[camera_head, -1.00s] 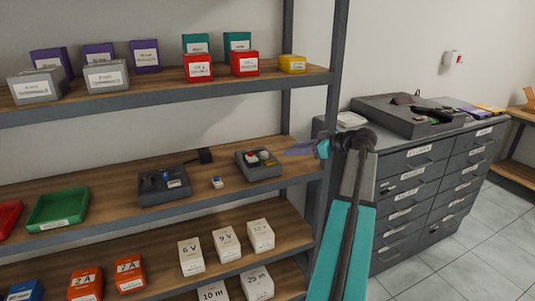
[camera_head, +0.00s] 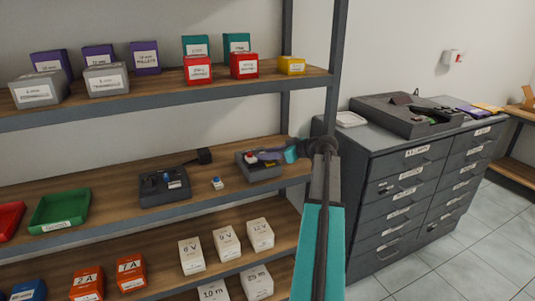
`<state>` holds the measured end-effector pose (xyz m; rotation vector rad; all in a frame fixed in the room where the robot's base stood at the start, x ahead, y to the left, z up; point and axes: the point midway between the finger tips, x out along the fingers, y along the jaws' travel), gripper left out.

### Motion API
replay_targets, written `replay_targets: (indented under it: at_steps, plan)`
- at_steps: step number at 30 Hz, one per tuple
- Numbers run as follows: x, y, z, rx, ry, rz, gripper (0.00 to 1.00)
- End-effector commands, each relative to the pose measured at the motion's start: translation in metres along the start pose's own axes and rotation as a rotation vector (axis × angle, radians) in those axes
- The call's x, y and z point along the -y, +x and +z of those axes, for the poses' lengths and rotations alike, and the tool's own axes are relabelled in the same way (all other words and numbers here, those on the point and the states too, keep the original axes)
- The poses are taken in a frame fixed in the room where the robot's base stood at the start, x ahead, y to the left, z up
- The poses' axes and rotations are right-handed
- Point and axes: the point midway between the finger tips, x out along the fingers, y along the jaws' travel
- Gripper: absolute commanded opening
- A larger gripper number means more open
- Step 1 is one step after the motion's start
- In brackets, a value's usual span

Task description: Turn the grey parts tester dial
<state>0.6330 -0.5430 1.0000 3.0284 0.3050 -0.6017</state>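A dark grey box (camera_head: 245,168), which looks like the parts tester, sits at the right end of the middle shelf. A red knob or button (camera_head: 251,158) shows on its top. The pale round part beside it, which may be the dial, is now mostly hidden behind my gripper. My gripper (camera_head: 268,157) reaches in from the right, with its purple-grey fingers over the top of the box. I cannot tell whether they touch the dial, or whether they are open or shut.
Another dark device (camera_head: 163,188) and a small white block with a blue top (camera_head: 217,183) stand to the left on the middle shelf (camera_head: 110,190). A shelf post (camera_head: 328,110) rises close to my arm. A grey drawer cabinet (camera_head: 400,180) stands at the right.

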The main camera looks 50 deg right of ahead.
Motion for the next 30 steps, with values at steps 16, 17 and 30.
replay_targets:
  at_steps: [16, 17, 30]
  plan:
    - [0.0005, 0.0035, 0.0002, 0.000, 0.000, -0.001, 0.05]
    - [0.0005, 0.0035, 0.0002, 0.000, 0.000, -0.001, 0.05]
    - [0.0045, 0.0047, 0.0017, 0.000, 0.019, 0.048, 0.05]
